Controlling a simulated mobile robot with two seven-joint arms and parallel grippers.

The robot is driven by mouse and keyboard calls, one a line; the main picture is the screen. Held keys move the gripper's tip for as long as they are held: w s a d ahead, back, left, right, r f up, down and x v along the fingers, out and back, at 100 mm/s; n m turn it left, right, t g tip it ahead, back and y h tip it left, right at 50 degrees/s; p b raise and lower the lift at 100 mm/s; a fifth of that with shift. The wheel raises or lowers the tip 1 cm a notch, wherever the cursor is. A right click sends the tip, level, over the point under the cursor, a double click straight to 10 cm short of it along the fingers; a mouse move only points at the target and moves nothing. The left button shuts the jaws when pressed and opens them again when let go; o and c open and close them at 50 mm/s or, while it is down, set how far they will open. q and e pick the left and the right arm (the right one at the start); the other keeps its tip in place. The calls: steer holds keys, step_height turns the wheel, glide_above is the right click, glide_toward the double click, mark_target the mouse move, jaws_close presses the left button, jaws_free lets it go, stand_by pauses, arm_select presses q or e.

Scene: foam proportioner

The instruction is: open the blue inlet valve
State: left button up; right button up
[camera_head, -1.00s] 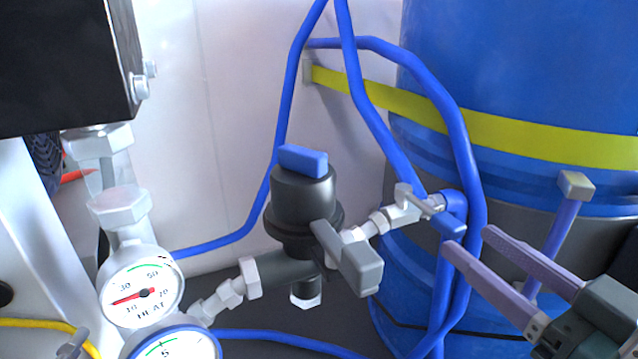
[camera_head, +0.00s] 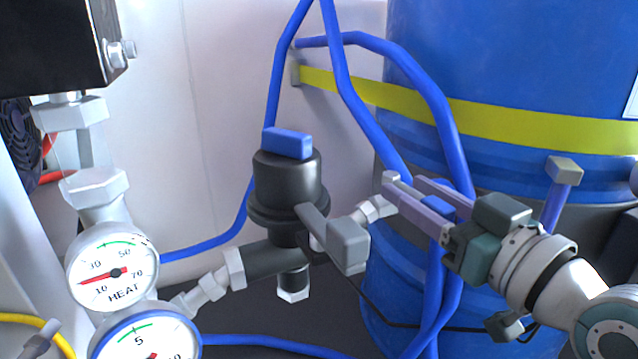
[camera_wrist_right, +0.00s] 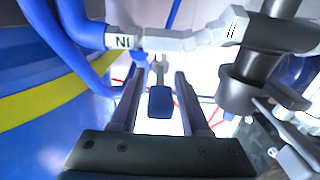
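The inlet valve's blue handle (camera_head: 438,205) sits on the metal fitting at the hose end, beside the blue drum. It also shows in the right wrist view (camera_wrist_right: 160,102), below a fitting marked "IN" (camera_wrist_right: 124,42). My right gripper (camera_head: 405,188) is open, with one finger on each side of the handle. In the right wrist view the fingers (camera_wrist_right: 156,78) show a gap on both sides of the handle, so it is not clamped. The fingers hide part of the valve body in the head view. My left gripper is not in view.
A black regulator (camera_head: 287,185) with a blue top and grey lever (camera_head: 345,245) stands left of the valve. Blue hoses (camera_head: 440,120) loop above and below it.

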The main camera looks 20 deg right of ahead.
jaws_close()
stand_by(1.1)
